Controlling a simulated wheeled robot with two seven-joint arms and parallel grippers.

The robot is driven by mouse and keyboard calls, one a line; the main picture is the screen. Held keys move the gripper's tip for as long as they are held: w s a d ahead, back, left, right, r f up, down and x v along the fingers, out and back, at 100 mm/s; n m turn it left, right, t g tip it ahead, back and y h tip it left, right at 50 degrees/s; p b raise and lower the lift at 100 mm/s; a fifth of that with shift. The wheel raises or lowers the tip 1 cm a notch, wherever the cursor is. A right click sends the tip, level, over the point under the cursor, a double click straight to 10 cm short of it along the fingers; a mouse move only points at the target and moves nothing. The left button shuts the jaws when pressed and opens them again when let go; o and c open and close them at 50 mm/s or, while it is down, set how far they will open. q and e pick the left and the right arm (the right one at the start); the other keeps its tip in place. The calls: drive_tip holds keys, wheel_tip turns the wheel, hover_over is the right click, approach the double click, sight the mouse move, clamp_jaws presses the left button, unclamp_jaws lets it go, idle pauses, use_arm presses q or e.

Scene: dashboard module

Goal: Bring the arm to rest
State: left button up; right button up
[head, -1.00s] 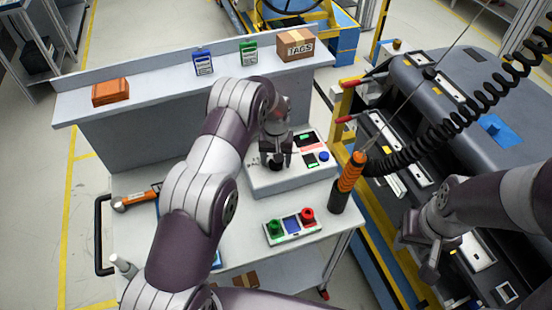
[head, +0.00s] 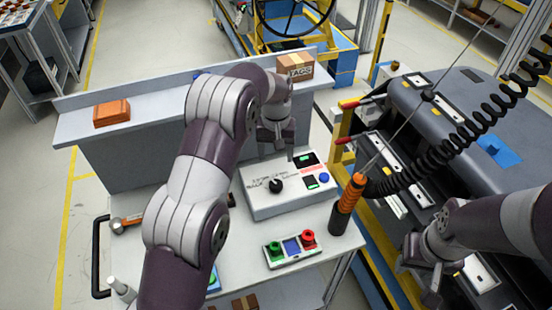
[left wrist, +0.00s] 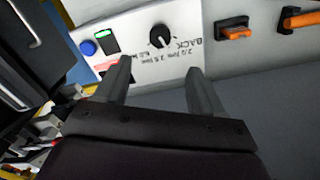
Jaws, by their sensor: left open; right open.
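My left gripper (head: 278,156) is open and empty, held above and behind the control box (head: 262,206), near the raised shelf. The box has a black knob (head: 275,186), a blue button (head: 324,178) and small lit green displays. In the left wrist view, the two fingers (left wrist: 160,76) stand apart with nothing between them. The knob (left wrist: 161,36) shows beyond them, clear of the fingers. My right gripper (head: 424,284) is open above the dark dashboard module (head: 448,84) at the right; nothing is seen in it.
A panel with green and red buttons (head: 291,248) lies in front. The shelf holds an orange case (head: 111,113) and a carton (head: 295,66). A hammer (head: 127,222) lies left.

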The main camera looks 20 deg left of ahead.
idle(0.3)
use_arm(q)
drive_tip(key=s+a+m+b, duration=0.1)
drive_tip(key=s, duration=1.2)
drive_tip(key=s+a+r+m+t+b, duration=0.1)
drive_tip(key=s+b, duration=0.1)
drive_tip(key=s, duration=1.2)
drive_tip(key=shift+r, duration=0.25)
drive_tip(key=shift+w, duration=0.2)
drive_tip(key=shift+s, duration=0.1)
